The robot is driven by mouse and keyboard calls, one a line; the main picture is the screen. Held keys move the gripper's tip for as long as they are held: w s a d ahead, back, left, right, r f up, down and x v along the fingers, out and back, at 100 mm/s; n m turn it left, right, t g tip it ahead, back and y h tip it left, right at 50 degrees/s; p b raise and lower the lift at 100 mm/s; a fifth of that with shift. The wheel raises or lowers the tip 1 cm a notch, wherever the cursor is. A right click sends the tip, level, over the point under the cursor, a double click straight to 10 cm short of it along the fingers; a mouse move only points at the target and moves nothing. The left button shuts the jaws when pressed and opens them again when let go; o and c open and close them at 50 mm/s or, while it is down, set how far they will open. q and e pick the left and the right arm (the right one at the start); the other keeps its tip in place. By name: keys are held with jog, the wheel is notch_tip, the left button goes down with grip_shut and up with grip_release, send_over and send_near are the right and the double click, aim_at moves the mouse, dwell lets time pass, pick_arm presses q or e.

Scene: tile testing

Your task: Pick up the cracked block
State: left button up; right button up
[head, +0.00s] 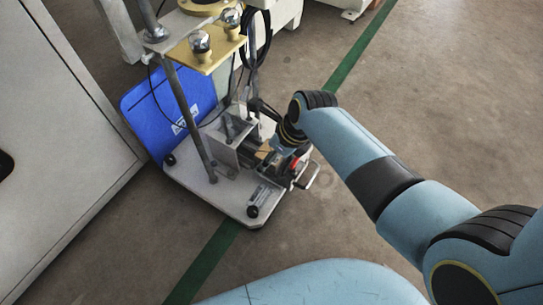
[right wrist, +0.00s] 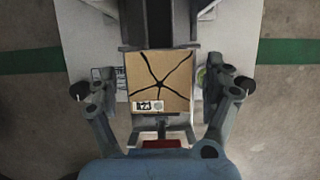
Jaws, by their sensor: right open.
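The cracked block (right wrist: 172,98) is a tan square with dark crack lines spreading from its middle and a small white label at its lower edge. It sits in the testing machine (head: 231,191), and a small tan part of it seems to show in the head view. My right gripper (right wrist: 168,86) is open, with one finger on each side of the block and a clear gap to both. In the head view my right arm reaches down to the machine, and its gripper (head: 283,152) is partly hidden there. My left gripper is not in view.
The machine has upright metal posts and a yellow upper plate (head: 205,52). A blue panel (head: 150,105) stands behind it. A grey cabinet (head: 62,130) is close at left. A green line (head: 360,52) crosses the floor, which is open at right.

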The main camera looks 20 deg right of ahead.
jog(key=c, duration=1.5)
jog(key=shift+c, duration=0.5)
jog(key=shift+r, duration=0.15)
